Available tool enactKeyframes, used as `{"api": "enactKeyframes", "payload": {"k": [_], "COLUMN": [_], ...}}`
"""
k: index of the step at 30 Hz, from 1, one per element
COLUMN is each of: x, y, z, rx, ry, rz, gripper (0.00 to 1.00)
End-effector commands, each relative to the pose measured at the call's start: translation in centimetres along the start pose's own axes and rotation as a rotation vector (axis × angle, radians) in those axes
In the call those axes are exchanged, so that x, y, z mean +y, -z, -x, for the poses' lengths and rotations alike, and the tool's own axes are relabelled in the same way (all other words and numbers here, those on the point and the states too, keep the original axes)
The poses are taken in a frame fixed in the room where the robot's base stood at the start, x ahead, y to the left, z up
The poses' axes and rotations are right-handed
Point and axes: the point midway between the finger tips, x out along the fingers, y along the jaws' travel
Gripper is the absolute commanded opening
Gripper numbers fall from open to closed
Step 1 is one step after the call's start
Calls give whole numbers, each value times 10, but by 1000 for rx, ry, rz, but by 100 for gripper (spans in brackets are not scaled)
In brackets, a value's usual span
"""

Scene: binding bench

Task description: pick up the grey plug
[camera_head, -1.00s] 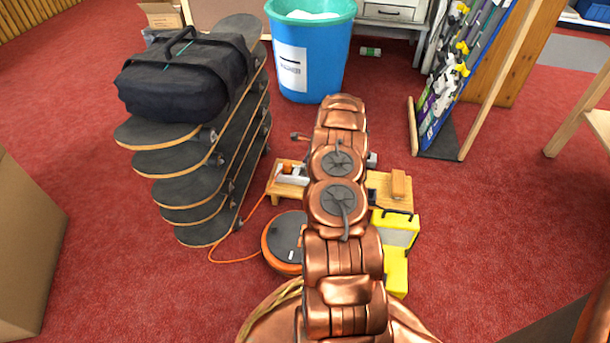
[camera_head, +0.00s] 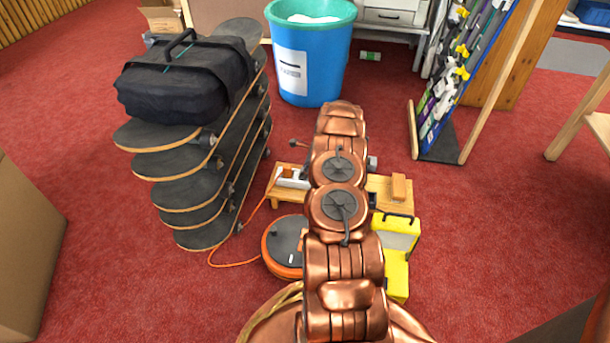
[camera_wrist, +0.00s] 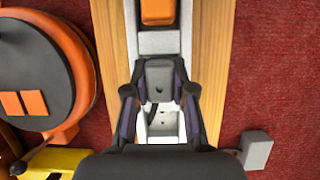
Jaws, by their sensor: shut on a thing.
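In the wrist view my gripper (camera_wrist: 159,72) is shut on the grey plug (camera_wrist: 158,85), a small dark grey block with a finger against each side. A dark cord shows just below the plug. The plug is over a pale metal strip (camera_wrist: 155,42) on a wooden board (camera_wrist: 212,50). I cannot tell whether it touches the strip. In the head view my arm hides the gripper and the plug.
An orange block (camera_wrist: 158,11) sits on the strip beyond the plug. An orange-rimmed reel (camera_wrist: 75,75) lies left, a light grey box (camera_wrist: 257,150) right. A skateboard stack (camera_head: 190,195), blue bin (camera_head: 312,65) and yellow case (camera_head: 397,236) stand around the low wooden bench (camera_head: 402,208).

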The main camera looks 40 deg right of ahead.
Motion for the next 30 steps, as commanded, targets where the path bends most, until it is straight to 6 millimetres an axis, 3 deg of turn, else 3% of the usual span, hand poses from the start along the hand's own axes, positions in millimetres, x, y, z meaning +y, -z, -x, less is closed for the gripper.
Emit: {"api": "enactKeyframes", "payload": {"k": [8,24,30], "x": [0,-2,0], "y": [-3,-37,-39], "z": [8,87,93], "rx": [0,-1,0], "ry": [1,5,1], "rz": [0,1,1], "gripper": [0,0,0]}}
